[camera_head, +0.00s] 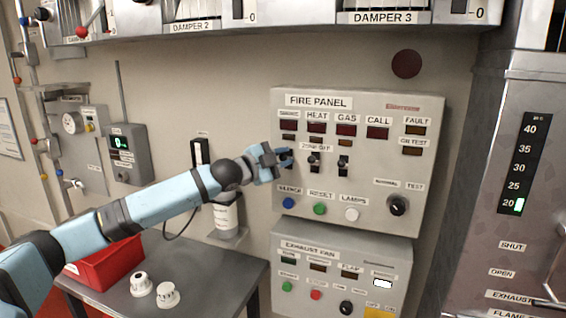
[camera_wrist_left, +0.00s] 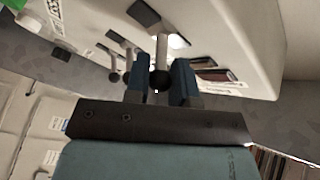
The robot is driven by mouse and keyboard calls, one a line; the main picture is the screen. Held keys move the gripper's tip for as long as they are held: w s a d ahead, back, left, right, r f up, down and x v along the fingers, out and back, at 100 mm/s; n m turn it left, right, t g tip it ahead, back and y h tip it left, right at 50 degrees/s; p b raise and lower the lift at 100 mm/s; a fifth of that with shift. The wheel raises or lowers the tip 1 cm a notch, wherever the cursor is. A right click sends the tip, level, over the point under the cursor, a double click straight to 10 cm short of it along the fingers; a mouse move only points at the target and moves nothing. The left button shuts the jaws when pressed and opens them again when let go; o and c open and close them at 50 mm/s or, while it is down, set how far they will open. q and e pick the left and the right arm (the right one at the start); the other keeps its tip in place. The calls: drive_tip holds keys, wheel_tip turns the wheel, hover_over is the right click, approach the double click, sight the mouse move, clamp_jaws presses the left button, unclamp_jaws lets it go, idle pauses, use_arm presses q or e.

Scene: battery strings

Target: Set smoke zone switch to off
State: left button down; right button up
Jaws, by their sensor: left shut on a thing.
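The fire panel (camera_head: 362,190) is a pale box on the wall with SMOKE, HEAT, GAS and CALL lamps along its top. A row of zone switches sits below, by a ZONE OFF label (camera_head: 315,147). My left gripper (camera_head: 284,160) is at the leftmost one, under SMOKE, and largely hides it. In the left wrist view, the smoke zone switch (camera_wrist_left: 161,50) is a metal lever with a dark ball tip between my blue fingers (camera_wrist_left: 160,84), which are shut on it. Whether it is up or down I cannot tell. The heat switch (camera_head: 313,159) and gas switch (camera_head: 343,162) stand free beside it.
Blue, green and white buttons and a black rotary knob (camera_head: 398,205) sit lower on the panel. An exhaust fan panel (camera_head: 340,268) is below. A table (camera_head: 205,282) with a red bin (camera_head: 105,262) and two white caps stands at lower left. Damper units (camera_head: 290,28) run overhead.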

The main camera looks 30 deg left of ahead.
use_arm(q)
wheel_tip(320, 180, down, 3)
drive_tip(key=m+t+b, duration=0.1)
drive_tip(key=b, duration=0.2)
drive_tip(key=m+t+h+b, duration=0.1)
drive_tip(key=b, duration=0.2)
drive_tip(key=shift+s+d+r+h+b, duration=0.1)
drive_tip(key=shift+r+h+b, duration=0.05)
drive_tip(key=shift+h+b, duration=0.2)
drive_tip(key=m+t+h+b, duration=0.1)
drive_tip(key=b, duration=0.2)
drive_tip(key=f+m+t+h+b, duration=0.1)
drive_tip(key=m+b, duration=0.1)
drive_tip(key=b, duration=0.1)
drive_tip(key=shift+f+m+h+b, duration=0.1)
drive_tip(key=shift+m+h+b, duration=0.35)
drive_tip(key=shift+b, duration=0.1)
drive_tip(key=shift+f+m+h+b, duration=0.15)
drive_tip(key=shift+m+h+b, duration=0.85)
drive_tip(key=shift+b, duration=0.15)
drive_tip(key=shift+w+m+h+b, duration=0.2)
drive_tip(key=shift+m+h+b, duration=0.1)
drive_tip(key=shift+m, duration=0.05)
use_arm(e)
wheel_tip(320, 180, down, 13)
drive_tip(key=shift+w+a+f, duration=0.2)
drive_tip(key=shift+w+a, duration=0.2)
use_arm(q)
drive_tip(key=shift+m+h, duration=0.3)
